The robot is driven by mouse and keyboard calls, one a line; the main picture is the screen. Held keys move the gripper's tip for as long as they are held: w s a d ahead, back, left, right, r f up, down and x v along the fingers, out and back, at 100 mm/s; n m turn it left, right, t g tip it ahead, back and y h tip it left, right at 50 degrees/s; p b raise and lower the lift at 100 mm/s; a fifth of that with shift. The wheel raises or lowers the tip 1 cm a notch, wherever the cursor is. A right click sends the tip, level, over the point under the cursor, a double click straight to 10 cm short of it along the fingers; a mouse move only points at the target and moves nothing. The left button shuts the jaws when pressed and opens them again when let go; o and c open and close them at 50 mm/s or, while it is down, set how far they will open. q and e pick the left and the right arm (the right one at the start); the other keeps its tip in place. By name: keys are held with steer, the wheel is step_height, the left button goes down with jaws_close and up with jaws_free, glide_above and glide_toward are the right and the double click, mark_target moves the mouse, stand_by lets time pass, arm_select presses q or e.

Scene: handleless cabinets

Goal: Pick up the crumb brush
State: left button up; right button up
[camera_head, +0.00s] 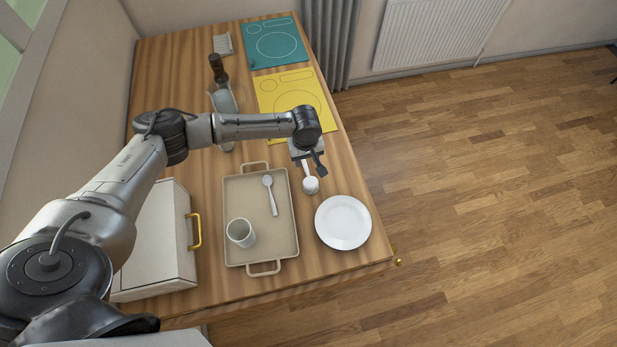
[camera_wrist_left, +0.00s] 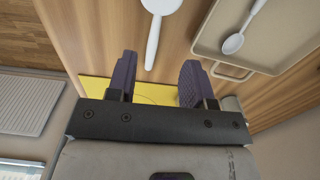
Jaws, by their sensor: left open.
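The white crumb brush (camera_head: 311,186) lies on the wooden table between the tray and the plate, partly hidden by my left gripper in the head view. In the left wrist view its pale handle (camera_wrist_left: 153,45) points toward my gripper, and its wide white head is cut by the top edge. My left gripper (camera_wrist_left: 157,78) is open, with two dark fingers apart and nothing held. The handle's end shows between the fingertips in that view; the height gap cannot be told. In the head view my left gripper (camera_head: 314,168) is over the handle side. My right gripper is not in view.
A beige tray (camera_head: 238,195) with a mug (camera_head: 241,232) and a spoon (camera_head: 270,195) is left of the brush. A white plate (camera_head: 343,222) is near the table's right edge. Yellow (camera_head: 275,90) and teal (camera_head: 262,58) mats, a bottle (camera_head: 223,101) and a box (camera_head: 160,240) also stand or lie there.

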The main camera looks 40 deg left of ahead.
mark_target(307, 171)
arm_select(q)
step_height(307, 171, down, 5)
steer(key=shift+r+b, duration=0.15)
steer(key=shift+b, duration=0.2)
steer(key=f, duration=0.1)
steer(key=f+b, duration=0.1)
steer(key=f, duration=0.2)
steer(key=shift+w+f, duration=0.2)
steer(key=shift+w, duration=0.15)
steer(key=shift+f, duration=0.45)
jaws_close()
